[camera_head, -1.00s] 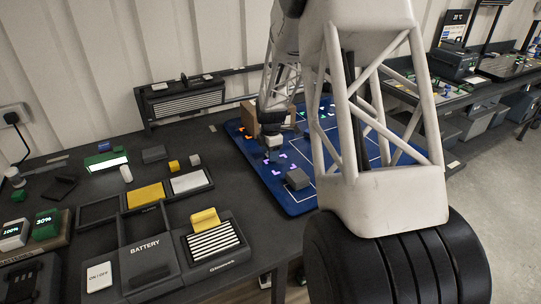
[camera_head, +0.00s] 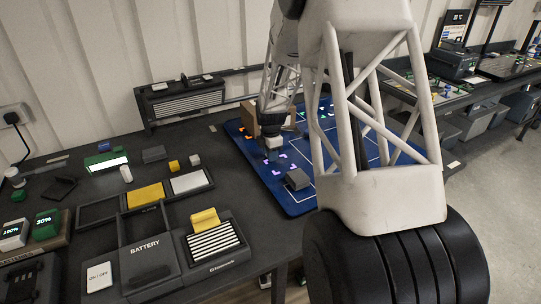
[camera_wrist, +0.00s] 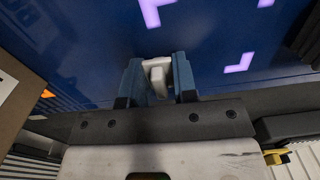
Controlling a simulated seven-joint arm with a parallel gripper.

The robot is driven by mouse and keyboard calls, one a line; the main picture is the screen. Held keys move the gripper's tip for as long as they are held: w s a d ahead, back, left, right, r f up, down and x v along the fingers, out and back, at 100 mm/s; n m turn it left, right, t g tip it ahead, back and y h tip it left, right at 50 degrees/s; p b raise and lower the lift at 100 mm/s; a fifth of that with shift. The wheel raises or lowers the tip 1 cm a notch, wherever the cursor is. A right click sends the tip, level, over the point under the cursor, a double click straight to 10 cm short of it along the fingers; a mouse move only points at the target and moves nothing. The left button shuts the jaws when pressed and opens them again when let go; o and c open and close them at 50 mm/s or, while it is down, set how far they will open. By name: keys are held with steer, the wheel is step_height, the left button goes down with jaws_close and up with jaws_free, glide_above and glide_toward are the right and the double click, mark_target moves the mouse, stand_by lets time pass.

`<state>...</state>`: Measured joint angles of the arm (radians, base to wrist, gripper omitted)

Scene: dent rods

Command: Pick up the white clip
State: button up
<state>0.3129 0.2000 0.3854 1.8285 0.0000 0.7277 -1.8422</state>
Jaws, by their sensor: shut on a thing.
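The white clip (camera_wrist: 157,76) sits between the two blue fingers of my gripper (camera_wrist: 158,84) in the wrist view. The fingers are shut on its sides, above the blue mat (camera_wrist: 90,25). In the head view my gripper (camera_head: 272,156) is low over the left part of the blue mat (camera_head: 300,204), close to purple corner marks. The clip is too small or hidden to make out in the head view. I cannot tell whether it touches the mat.
A grey block (camera_head: 297,179) lies on the mat just right of and nearer than my gripper. A brown box (camera_head: 249,118) stands behind it. Trays and a battery station (camera_head: 150,262) fill the table's left side. My arm hides much of the mat's right part.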

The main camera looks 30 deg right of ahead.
steer(key=shift+r, duration=0.1)
steer(key=shift+r, duration=0.4)
step_height(320, 180, up, 3)
steer(key=shift+f, duration=0.1)
steer(key=s+a, duration=0.1)
steer(key=s, duration=0.4)
steer(key=s+a, duration=0.2)
steer(key=s, duration=0.3)
steer(key=s+a+r, duration=0.1)
steer(key=s, duration=0.4)
steer(key=shift+s+a+r, duration=0.1)
steer(key=shift+s+a, duration=0.05)
steer(key=shift+a, duration=0.25)
